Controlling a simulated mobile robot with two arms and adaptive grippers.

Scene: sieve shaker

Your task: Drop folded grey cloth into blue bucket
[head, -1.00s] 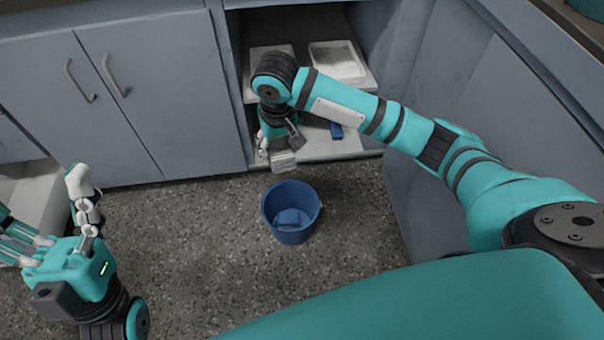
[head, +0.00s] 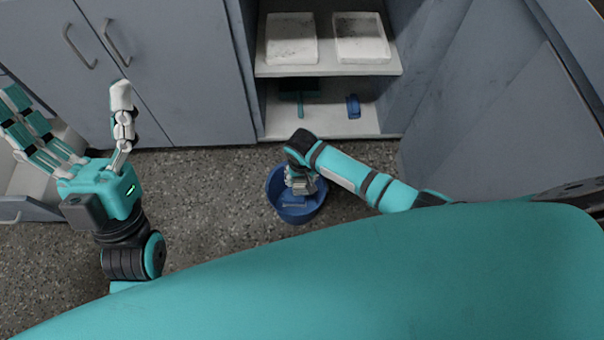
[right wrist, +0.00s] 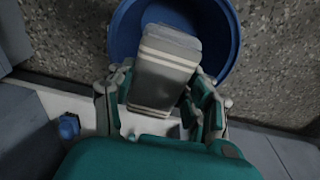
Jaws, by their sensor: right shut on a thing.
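The blue bucket (head: 275,190) stands on the speckled floor in front of the open cabinet. It also fills the top of the right wrist view (right wrist: 122,35). My right gripper (head: 299,190) is over the bucket's mouth, pointing down. In the right wrist view, its fingers (right wrist: 162,100) are shut on the folded grey cloth (right wrist: 165,75), which has pale stripes. The cloth's far end overlaps the bucket opening; how deep it hangs I cannot tell. My left gripper (head: 70,150) is at the left, empty, with its fingers spread.
The open cabinet has two white trays (head: 290,40) (head: 360,38) on its upper shelf. A blue item (head: 353,106) and a green brush-like item (head: 299,97) are on the lower shelf. An open drawer (head: 25,185) is at the left. Floor around the bucket is clear.

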